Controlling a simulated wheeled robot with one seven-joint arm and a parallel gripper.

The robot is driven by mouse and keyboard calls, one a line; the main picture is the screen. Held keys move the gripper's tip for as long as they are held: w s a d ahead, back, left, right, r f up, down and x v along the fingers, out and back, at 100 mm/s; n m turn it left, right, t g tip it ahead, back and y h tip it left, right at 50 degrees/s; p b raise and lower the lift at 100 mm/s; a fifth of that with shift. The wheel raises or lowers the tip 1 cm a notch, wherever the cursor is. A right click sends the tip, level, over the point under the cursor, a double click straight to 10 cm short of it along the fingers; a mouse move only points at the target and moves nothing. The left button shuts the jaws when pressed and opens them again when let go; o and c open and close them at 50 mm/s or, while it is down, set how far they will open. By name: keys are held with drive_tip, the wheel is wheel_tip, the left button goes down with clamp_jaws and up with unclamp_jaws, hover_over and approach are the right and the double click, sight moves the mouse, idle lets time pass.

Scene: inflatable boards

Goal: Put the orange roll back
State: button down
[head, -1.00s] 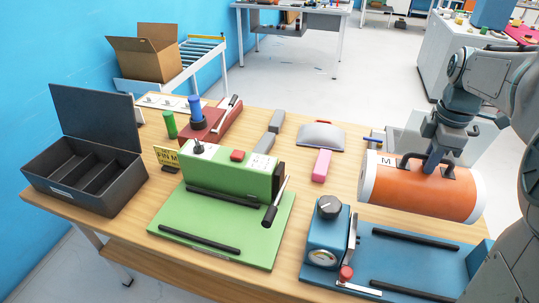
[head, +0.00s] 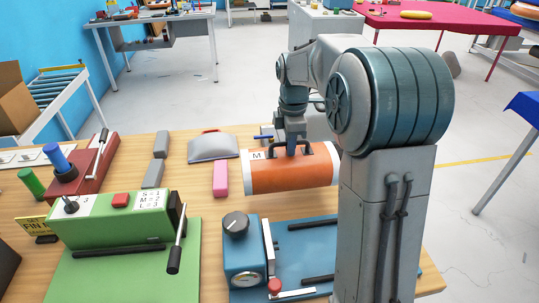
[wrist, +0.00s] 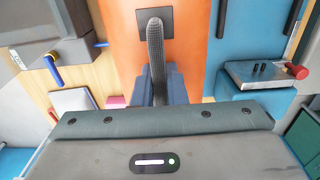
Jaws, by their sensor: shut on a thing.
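The orange roll (head: 290,178) is a thick cylinder with a white end band, an M label and dark handles on top. In the head view it lies sideways at the table's right part, behind the blue machine. My gripper (head: 292,148) comes down from above and is shut on a handle of the roll. In the wrist view the dark strap handle (wrist: 156,45) runs between the blue fingers of my gripper (wrist: 158,85), with the orange surface of the roll (wrist: 192,40) beneath. My arm hides the roll's right end. I cannot tell whether the roll touches the table.
A blue machine (head: 240,250) with a dial and gauge stands in front, on a blue board. A green machine (head: 110,220) stands left. A pink block (head: 220,178), a grey domed case (head: 212,146) and grey blocks (head: 154,174) lie between. Bare floor shows right.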

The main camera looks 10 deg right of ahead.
drive_tip(key=w+a+f, duration=0.2)
drive_tip(key=w, duration=0.1)
drive_tip(key=w+a+f+p, duration=0.1)
drive_tip(key=shift+w+a+f, duration=0.2)
drive_tip(key=shift+w+a, duration=0.15)
drive_tip(key=shift+a, duration=0.05)
drive_tip(key=shift+f, duration=2)
drive_tip(key=shift+f, duration=0.2)
drive_tip(key=c, duration=1.5)
unclamp_jaws()
drive_tip(key=shift+o, duration=0.2)
drive_tip(key=shift+r, duration=0.1)
